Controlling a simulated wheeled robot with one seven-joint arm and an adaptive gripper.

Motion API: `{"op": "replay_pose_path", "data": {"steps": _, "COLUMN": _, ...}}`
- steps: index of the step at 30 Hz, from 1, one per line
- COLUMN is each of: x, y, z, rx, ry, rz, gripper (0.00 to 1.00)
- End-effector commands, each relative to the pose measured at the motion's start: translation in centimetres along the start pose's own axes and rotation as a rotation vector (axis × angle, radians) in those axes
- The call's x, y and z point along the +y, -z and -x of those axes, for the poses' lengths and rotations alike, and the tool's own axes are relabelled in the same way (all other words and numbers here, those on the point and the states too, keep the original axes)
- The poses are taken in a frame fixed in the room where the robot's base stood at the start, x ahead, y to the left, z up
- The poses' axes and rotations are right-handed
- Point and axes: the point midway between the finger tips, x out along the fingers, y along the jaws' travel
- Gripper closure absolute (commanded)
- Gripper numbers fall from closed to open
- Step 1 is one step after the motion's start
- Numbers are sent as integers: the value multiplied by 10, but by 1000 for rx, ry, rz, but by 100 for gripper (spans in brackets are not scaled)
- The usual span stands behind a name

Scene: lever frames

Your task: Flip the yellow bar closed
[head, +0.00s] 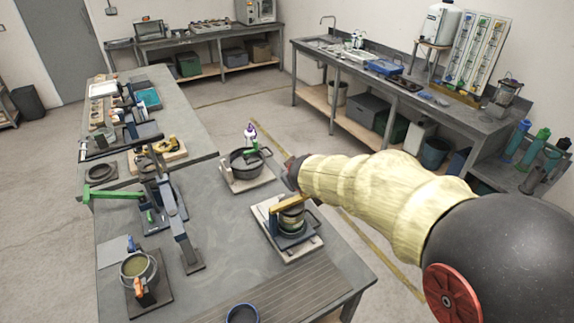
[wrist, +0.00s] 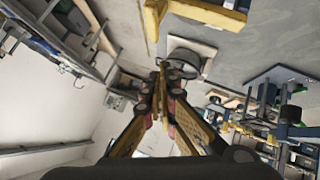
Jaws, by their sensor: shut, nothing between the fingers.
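In the head view the bar lies roughly level over the top of the body, close below my gripper (head: 291,173). In the wrist view a yellow bar (wrist: 205,13) crosses the top edge, beyond my fingertips (wrist: 162,66). The fingers are together and empty. They look apart from the bar. My arm comes in from the right and may hide part of the device's far side.
A green-handled lever (head: 115,194), a blue-grey stand (head: 183,240) and an orange-handled pot (head: 138,267) stand to the left. The table (head: 225,240) is bare between them.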

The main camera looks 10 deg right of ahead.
Motion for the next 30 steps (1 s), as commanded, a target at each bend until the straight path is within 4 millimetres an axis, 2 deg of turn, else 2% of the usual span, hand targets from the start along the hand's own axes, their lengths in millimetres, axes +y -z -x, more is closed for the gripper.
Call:
{"op": "replay_pose_path", "data": {"steps": 9, "x": 13, "y": -9, "z": -8, "rx": -5, "ry": 72, "rz": -74, "gripper": 100}}
{"op": "replay_pose_path", "data": {"steps": 30, "x": 20, "y": -20, "z": -19, "rx": -2, "ry": 142, "rz": -141, "gripper": 100}}
